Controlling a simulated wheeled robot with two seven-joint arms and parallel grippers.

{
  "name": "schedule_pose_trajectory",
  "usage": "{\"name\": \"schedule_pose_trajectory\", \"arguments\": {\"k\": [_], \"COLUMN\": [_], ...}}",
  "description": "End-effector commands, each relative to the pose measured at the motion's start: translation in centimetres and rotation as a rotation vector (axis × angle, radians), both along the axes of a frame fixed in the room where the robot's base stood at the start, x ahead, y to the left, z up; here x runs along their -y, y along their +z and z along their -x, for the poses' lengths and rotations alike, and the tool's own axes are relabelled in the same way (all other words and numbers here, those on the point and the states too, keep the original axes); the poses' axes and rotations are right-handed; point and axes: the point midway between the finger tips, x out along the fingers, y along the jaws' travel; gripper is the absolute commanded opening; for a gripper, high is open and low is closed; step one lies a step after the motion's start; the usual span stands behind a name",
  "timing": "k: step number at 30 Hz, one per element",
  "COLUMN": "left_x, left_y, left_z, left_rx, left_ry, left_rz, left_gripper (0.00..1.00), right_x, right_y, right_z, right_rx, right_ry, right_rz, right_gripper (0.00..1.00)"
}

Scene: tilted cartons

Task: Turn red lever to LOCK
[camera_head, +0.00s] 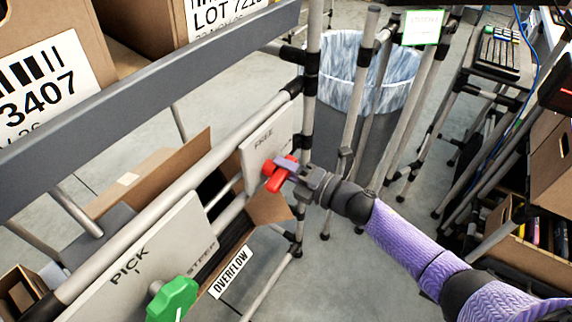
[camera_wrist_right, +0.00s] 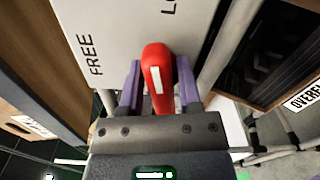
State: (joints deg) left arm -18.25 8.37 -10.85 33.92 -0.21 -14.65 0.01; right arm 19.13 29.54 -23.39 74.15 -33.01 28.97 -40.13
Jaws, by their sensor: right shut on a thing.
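The red lever (camera_head: 276,178) sits on a white panel (camera_head: 252,150) marked FREE, mounted on the grey pipe rack. My right gripper (camera_head: 287,172) is at the lever, with its fingers around it. In the right wrist view the red lever (camera_wrist_right: 158,80) stands between the two purple fingers of my right gripper (camera_wrist_right: 159,90), which is shut on it. There the word FREE is at the left of the panel (camera_wrist_right: 125,30), and a second word starting with L is cut off at the top. My left gripper is not in view.
Cartons (camera_head: 50,75) stand on the upper shelf. A lined bin (camera_head: 362,75) stands behind the rack. An OVERFLOW label (camera_head: 231,272) hangs below.

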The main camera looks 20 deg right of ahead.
Motion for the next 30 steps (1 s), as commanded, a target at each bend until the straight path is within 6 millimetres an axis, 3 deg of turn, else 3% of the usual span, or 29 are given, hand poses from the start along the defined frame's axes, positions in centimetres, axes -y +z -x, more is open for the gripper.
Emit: {"name": "schedule_pose_trajectory", "arguments": {"k": [12,30], "left_x": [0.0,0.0], "left_y": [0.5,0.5], "left_z": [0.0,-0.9], "left_rx": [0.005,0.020], "left_ry": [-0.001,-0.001], "left_rz": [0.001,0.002], "left_gripper": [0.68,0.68], "right_x": [0.0,0.0], "right_y": [-0.3,-0.5], "right_z": [0.0,0.0], "right_rx": [-0.127,-0.153], "right_ry": [0.001,0.001], "right_rz": [-0.160,-0.190], "right_gripper": [0.00,0.00]}}
